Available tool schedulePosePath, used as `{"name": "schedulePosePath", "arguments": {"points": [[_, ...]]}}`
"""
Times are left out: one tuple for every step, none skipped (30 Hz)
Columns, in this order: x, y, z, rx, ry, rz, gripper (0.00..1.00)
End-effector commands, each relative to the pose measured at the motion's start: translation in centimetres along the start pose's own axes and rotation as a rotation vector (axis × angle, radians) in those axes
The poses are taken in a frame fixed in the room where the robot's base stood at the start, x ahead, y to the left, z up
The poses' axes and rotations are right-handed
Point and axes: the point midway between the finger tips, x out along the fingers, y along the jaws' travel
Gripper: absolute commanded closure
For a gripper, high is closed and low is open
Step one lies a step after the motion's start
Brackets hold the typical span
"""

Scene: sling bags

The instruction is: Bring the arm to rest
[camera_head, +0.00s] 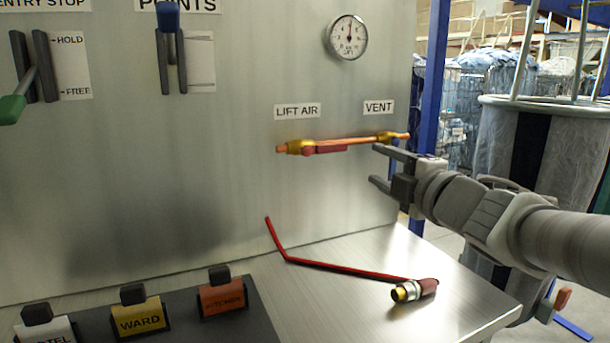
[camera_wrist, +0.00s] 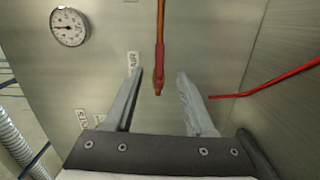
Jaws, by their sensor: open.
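My gripper (camera_head: 377,166) is open and empty in the head view, at the right in front of the metal panel. Its fingers point left toward the panel, just below and right of the copper pipe's right end. In the wrist view my gripper (camera_wrist: 158,88) shows two parted fingers with nothing between them. The copper pipe (camera_head: 355,143) with brass fittings and a red handle runs across the panel under the LIFT AIR and VENT labels. It also shows in the wrist view (camera_wrist: 160,40), beyond the fingertips.
A red hose (camera_head: 345,267) with a brass-and-red coupling (camera_head: 414,290) lies on the metal shelf (camera_head: 460,290). A gauge (camera_head: 346,37) is on the panel. Labelled blocks (camera_head: 222,296) stand lower left. A blue post (camera_head: 433,80) and a caged bag (camera_head: 540,130) are at the right.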

Motion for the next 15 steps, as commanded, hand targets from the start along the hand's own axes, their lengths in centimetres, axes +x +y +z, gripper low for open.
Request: {"name": "schedulePosePath", "arguments": {"points": [[-0.4, 0.0, 0.5, 0.042, -0.043, -0.004, 0.45], [-0.6, -0.1, 0.8, 0.075, -0.075, -0.008, 0.45], [-1.1, -0.2, 1.4, 0.123, -0.120, -0.012, 0.45], [-1.4, -0.4, 1.9, 0.163, -0.157, -0.019, 0.45], [-1.8, -0.7, 2.3, 0.204, -0.193, -0.024, 0.45], [-2.4, -1.1, 2.8, 0.261, -0.241, -0.034, 0.45], [-2.9, -1.4, 3.1, 0.304, -0.275, -0.039, 0.45], [-3.3, -1.8, 3.5, 0.346, -0.309, -0.048, 0.45], [-4.0, -2.4, 3.8, 0.405, -0.354, -0.059, 0.45], [-4.6, -2.9, 4.0, 0.448, -0.387, -0.068, 0.45], [-5.1, -3.4, 4.2, 0.493, -0.419, -0.077, 0.45], [-5.9, -4.1, 4.4, 0.552, -0.462, -0.090, 0.45], [-6.5, -4.8, 4.5, 0.597, -0.493, -0.102, 0.45], [-7.1, -5.4, 4.6, 0.643, -0.524, -0.114, 0.45], [-7.9, -6.3, 4.5, 0.702, -0.564, -0.131, 0.45]]}}
